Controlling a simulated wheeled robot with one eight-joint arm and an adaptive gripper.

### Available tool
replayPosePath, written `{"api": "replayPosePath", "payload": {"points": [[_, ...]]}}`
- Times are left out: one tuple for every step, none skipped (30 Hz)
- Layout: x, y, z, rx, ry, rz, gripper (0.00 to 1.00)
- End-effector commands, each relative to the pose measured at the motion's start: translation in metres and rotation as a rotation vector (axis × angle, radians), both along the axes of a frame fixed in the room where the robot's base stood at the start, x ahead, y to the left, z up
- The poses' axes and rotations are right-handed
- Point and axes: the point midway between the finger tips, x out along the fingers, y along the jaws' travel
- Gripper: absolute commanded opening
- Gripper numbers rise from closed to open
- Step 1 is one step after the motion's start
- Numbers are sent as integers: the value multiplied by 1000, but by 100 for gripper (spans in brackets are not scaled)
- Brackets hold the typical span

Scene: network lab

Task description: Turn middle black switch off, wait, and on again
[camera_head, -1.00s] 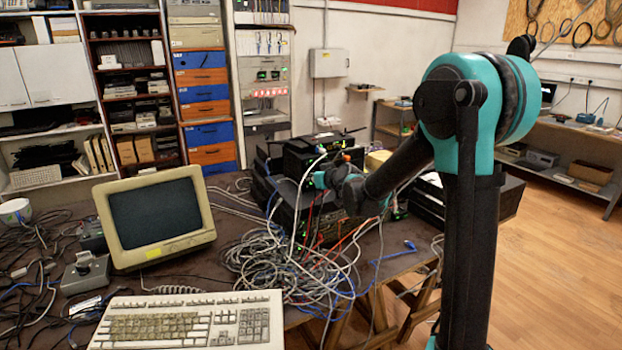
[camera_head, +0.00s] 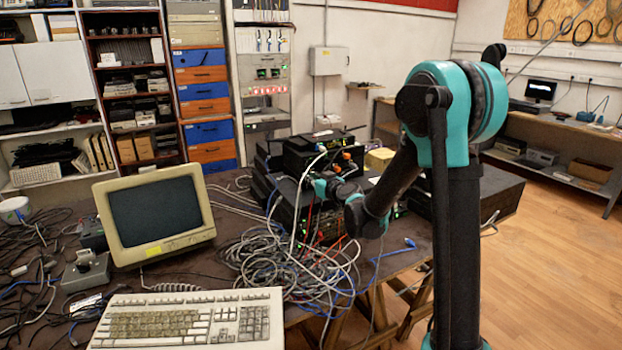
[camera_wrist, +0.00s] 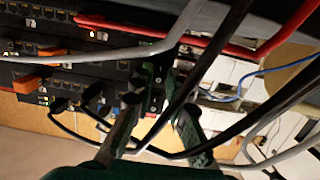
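Black switches (camera_head: 290,160) with lit green lights stand stacked on the table in the head view. My arm and a tangle of cables cover part of their fronts, and I cannot tell which one is the middle switch. In the wrist view, black port panels (camera_wrist: 75,82) with orange and black plugs run across the upper left. My gripper (camera_wrist: 158,104) points at the right end of these panels, its two fingers apart with nothing visible held between them. Cables cross in front of and around the fingers. In the head view my gripper (camera_head: 324,186) is small at the stack's front; contact is unclear.
A large tangle of grey, blue and red cables (camera_head: 285,262) hangs over the table edge before the stack. A beige monitor (camera_head: 155,215) and keyboard (camera_head: 190,322) stand to the left. A red cable (camera_wrist: 215,42) crosses the wrist view. Wooden floor (camera_head: 545,260) at right is clear.

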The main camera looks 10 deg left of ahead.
Motion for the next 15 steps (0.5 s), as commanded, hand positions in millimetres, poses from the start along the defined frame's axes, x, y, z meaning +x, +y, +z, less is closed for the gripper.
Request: {"api": "replayPosePath", "payload": {"points": [[0, 0, 0, 0, 0, 0, 24], [0, 0, 0, 0, 0, 0, 28], [0, 0, 0, 0, 0, 0, 33], [0, 0, 0, 0, 0, 0, 33], [0, 0, 0, 0, 0, 0, 33], [0, 0, 0, 0, 0, -1, 33], [0, 0, 0, 0, 0, -1, 33], [0, -1, 0, 0, 0, -1, 33], [0, -1, 0, 0, 0, -1, 33], [0, -1, 0, 0, 0, -1, 33], [0, -1, 0, 0, 0, -1, 33], [-1, -1, 0, -1, 1, -1, 33], [-2, -2, 0, 0, 0, -1, 33], [-3, -3, 0, 0, 0, -1, 33], [-6, -5, 1, 0, 0, -2, 33]]}}
